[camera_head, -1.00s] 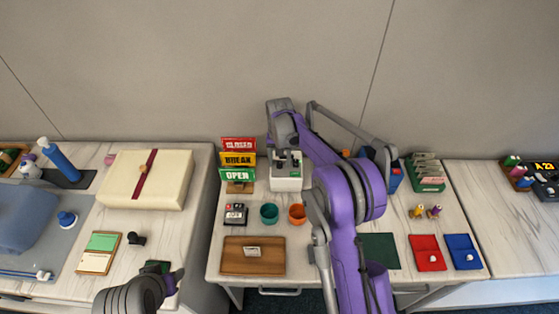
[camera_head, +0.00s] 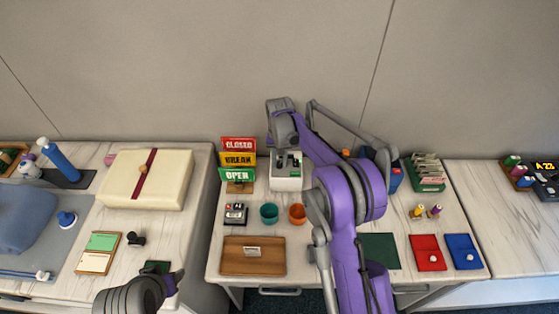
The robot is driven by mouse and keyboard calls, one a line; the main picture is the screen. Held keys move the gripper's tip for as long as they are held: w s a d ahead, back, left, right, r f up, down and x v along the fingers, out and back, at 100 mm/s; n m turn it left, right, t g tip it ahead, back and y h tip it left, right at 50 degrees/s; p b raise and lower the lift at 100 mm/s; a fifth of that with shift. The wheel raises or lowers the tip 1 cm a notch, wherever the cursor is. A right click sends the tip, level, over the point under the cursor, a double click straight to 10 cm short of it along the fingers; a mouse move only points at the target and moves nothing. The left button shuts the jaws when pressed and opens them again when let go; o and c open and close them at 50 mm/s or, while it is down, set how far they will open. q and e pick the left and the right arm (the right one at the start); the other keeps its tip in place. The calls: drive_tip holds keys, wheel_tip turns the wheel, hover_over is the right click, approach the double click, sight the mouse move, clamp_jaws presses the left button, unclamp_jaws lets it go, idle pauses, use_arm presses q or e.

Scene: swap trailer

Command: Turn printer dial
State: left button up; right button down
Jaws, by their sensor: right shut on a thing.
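The printer (camera_head: 286,183) is a small white box at the back of the middle table, right of the stacked signs. My right gripper (camera_head: 287,159) points down at the top of the printer and is shut at its dial. The dial is hidden by the gripper and too small to make out. My purple right arm rises over the table from the front. The end of my left arm (camera_head: 140,295) shows at the bottom left, low in front of the tables; its fingers are not clear.
CLOSED, BREAK and OPEN signs (camera_head: 238,160) stand close left of the printer. A teal cup (camera_head: 269,213) and an orange cup (camera_head: 297,213) stand in front. A wooden tray (camera_head: 236,267) lies nearer the front edge. A green card box (camera_head: 427,183) stands at the right.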

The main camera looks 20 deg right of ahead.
sight(280, 164)
drive_tip(key=n+b, duration=0.1)
drive_tip(key=n, duration=0.3)
drive_tip(key=shift+f, duration=0.1)
use_arm(q)
drive_tip(key=f, duration=0.1)
drive_tip(key=s+f+b, duration=0.1)
drive_tip(key=f, duration=0.1)
drive_tip(key=shift+s+f, duration=0.15)
use_arm(e)
drive_tip(key=n, duration=0.5)
drive_tip(key=shift+n, duration=0.3)
drive_tip(key=c, duration=0.7)
unclamp_jaws()
drive_tip(key=shift+o, duration=0.2)
drive_tip(key=shift+r, duration=0.2)
use_arm(q)
drive_tip(key=shift+r, duration=0.35)
use_arm(e)
wheel_tip(280, 164, up, 11)
drive_tip(key=shift+f, duration=0.2)
